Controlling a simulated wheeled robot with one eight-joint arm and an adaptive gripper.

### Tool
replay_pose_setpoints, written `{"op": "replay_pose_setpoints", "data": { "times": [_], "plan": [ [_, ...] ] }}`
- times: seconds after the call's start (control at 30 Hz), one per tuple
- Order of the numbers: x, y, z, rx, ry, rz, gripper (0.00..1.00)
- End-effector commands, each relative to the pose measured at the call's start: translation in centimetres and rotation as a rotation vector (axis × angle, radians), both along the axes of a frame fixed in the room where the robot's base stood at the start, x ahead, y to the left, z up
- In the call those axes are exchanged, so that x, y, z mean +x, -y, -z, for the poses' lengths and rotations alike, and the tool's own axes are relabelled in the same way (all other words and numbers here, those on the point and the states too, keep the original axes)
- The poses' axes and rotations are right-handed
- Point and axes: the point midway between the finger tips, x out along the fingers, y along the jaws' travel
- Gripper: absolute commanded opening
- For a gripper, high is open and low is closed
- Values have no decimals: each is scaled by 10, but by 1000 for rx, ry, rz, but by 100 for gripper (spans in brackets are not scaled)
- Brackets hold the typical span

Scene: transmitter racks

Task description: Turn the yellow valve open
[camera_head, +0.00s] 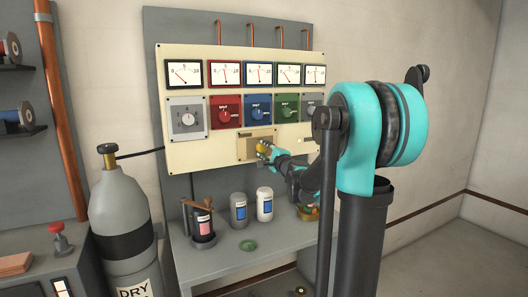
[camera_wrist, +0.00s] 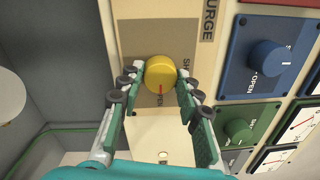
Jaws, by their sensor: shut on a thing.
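The yellow valve (camera_wrist: 161,73) is a round knob with a red pointer line, on a tan plate (camera_wrist: 180,38) of the panel. The pointer lies toward the bottom of the wrist view. In the head view the yellow valve (camera_head: 264,147) shows small at the lower middle of the panel. My gripper (camera_wrist: 160,82) has one finger on each side of the knob and is shut on it. It also shows in the head view (camera_head: 267,150), where it partly covers the tan plate.
Above the valve, the cream panel (camera_head: 235,52) carries several gauges and a row of coloured knobs, such as the blue one (camera_head: 258,109). Below is a grey table (camera_head: 220,262) with several canisters (camera_head: 239,209). A gas cylinder (camera_head: 122,215) stands at the left.

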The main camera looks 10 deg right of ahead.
Motion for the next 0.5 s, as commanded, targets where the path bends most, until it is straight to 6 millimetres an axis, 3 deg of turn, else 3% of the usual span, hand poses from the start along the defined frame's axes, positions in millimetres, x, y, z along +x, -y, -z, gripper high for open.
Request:
{"op": "replay_pose_setpoints", "data": {
  "times": [0.43, 0.47, 0.5],
  "plan": [
    [-1, 1, 1, 8, -3, 2, 5],
    [-1, 1, 1, 9, -3, 1, 38],
    [-1, 1, 1, 8, -3, 1, 43]
  ]
}}
